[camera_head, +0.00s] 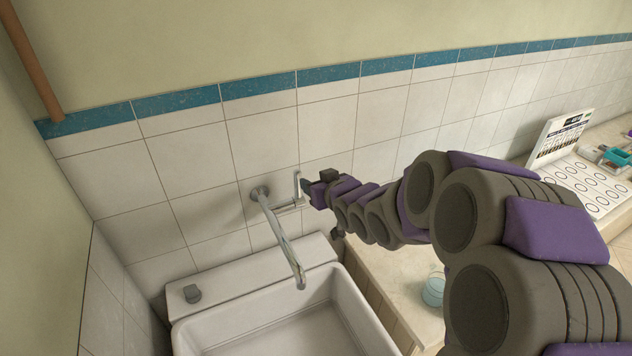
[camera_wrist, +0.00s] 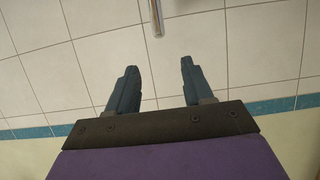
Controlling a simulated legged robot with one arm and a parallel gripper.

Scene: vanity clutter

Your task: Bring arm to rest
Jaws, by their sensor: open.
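My arm reaches in from the lower right in the head view, extended toward the tiled wall beside the sink. My gripper (camera_head: 308,187) is at its far end, near the wall tap (camera_head: 283,236) and to the right of its spout. In the wrist view my gripper (camera_wrist: 158,75) shows two dark fingers spread apart with only tiled wall between and beyond them. Nothing is held. The metal tube of the tap (camera_wrist: 157,18) shows just past the fingertips at the top; I cannot tell whether anything touches it.
A counter (camera_head: 385,272) runs to the right, with a light blue cup (camera_head: 433,290) partly behind my arm. A white board with printed circles (camera_head: 590,187) lies at far right.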

